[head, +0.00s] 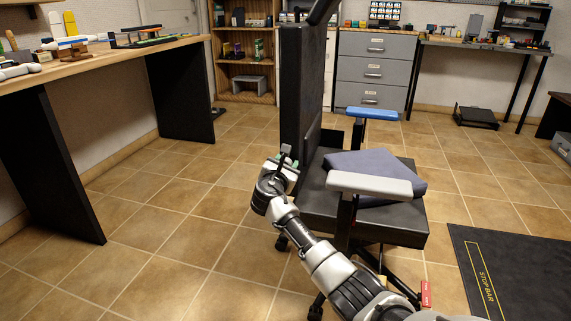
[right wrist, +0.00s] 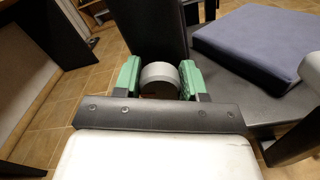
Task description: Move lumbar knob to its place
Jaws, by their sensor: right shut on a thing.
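The lumbar knob (right wrist: 160,78) is a short grey cylinder between the green fingertips of my right gripper (right wrist: 160,82). In the head view my right gripper (head: 283,163) is shut on it, beside the lower backrest of the black office chair (head: 303,80). A small grey part of the knob (head: 286,150) shows above the fingers there. In the right wrist view the dark backrest (right wrist: 150,28) stands just beyond the knob. I cannot tell whether the knob touches the chair. My left gripper is not in view.
A blue-grey cushion (head: 375,172) lies on the chair seat (head: 400,235), between a light armrest (head: 369,186) and a blue armrest (head: 371,113). A workbench (head: 110,60) stands at left. A black mat (head: 520,265) lies at right. The tiled floor at left is clear.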

